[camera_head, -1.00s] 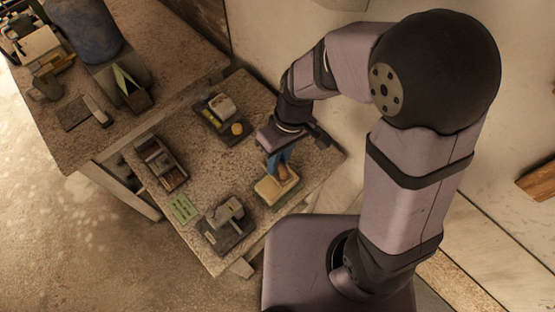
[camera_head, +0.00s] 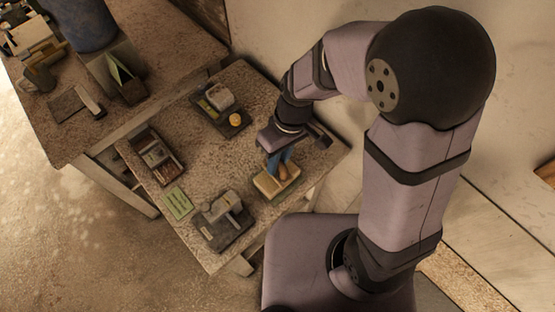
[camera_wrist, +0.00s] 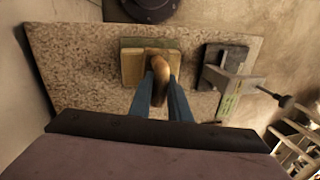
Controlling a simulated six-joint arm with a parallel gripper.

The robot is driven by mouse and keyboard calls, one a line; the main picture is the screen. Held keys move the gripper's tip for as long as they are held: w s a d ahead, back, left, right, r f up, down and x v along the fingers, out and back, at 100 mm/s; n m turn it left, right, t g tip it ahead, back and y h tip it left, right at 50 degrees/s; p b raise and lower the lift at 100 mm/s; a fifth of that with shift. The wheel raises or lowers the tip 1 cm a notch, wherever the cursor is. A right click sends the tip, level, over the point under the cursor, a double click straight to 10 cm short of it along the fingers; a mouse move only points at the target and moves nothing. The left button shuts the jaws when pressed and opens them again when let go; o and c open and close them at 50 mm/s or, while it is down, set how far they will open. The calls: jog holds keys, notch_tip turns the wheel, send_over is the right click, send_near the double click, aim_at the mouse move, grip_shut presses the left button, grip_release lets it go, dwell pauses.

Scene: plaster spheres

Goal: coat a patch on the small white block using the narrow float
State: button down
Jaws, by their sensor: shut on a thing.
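The float (camera_head: 266,187) has a flat cream-yellow pad and a rounded brown wooden handle. It sits at the table's near right edge, and in the wrist view its pad (camera_wrist: 131,68) lies over a green mat. My gripper (camera_head: 280,165) points down with its blue fingers shut on the handle; in the wrist view the fingers (camera_wrist: 161,85) stand on either side of it. I cannot tell whether the pad touches the mat. A small whitish block (camera_head: 220,97) lies on a dark tray (camera_head: 207,116) at the far side of the table.
An orange round thing (camera_head: 236,119) lies on that tray. A dark plate with a grey fixture (camera_head: 228,215), a green card (camera_head: 178,203) and a compartment box (camera_head: 158,157) stand to the left. The middle of the table is clear. A second table (camera_head: 130,125) adjoins.

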aim_at(280, 181)
jog(key=shift+f+b, duration=0.4)
jog(key=shift+f, duration=0.2)
dwell(2.0)
jog(key=shift+r, duration=0.1)
jog(key=shift+s+a+p+v, duration=0.15)
jog(key=shift+a+p+v, duration=0.05)
jog(key=shift+p+v, duration=0.95)
jog(key=shift+s+a+p+v, duration=0.15)
jog(key=shift+p+v, duration=0.85)
jog(key=shift+v, duration=0.15)
jog(key=shift+s+a+p+v, duration=0.15)
jog(key=shift+a+p+v, duration=0.05)
jog(key=shift+p+v, duration=0.9)
jog(key=shift+r, duration=0.1)
jog(key=shift+s, duration=0.2)
jog(key=w+a+r, duration=0.2)
jog(key=w+r, duration=0.1)
jog(key=r, duration=0.5)
jog(key=w+a+r+b, duration=0.1)
jog(key=w+a+r, duration=0.2)
jog(key=r, duration=0.6)
jog(key=shift+w+a, duration=0.2)
jog(key=shift+w, duration=0.05)
